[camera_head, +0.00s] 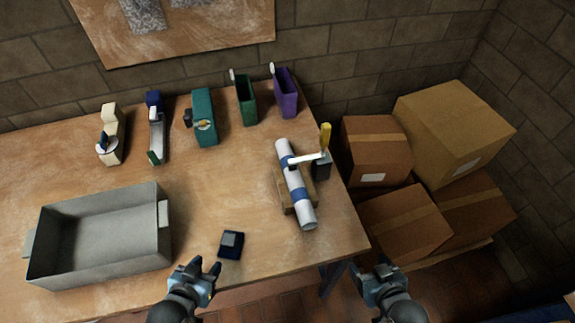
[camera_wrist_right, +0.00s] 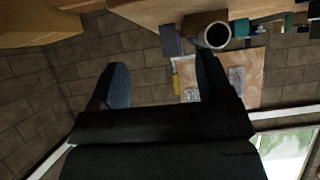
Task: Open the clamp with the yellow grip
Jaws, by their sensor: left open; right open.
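The clamp has a yellow grip (camera_head: 325,136) that stands upright at the end of a pale lever arm (camera_head: 306,159). The lever lies across a white pipe with blue bands (camera_head: 306,207), which rests on a wooden block (camera_head: 284,192) near the table's right edge. A dark clamp base (camera_head: 322,166) stands to the right of the pipe. My left gripper (camera_head: 204,268) is open and empty at the table's front edge. My right gripper (camera_head: 375,269) is open and empty, off the table's front right corner.
A grey metal bin (camera_head: 100,262) stands at the left. A small dark block (camera_head: 231,244) lies near the front edge. Several tools and holders, including a teal box (camera_head: 204,117) and a purple holder (camera_head: 286,93), line the back. Cardboard boxes (camera_head: 405,222) stand right of the table.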

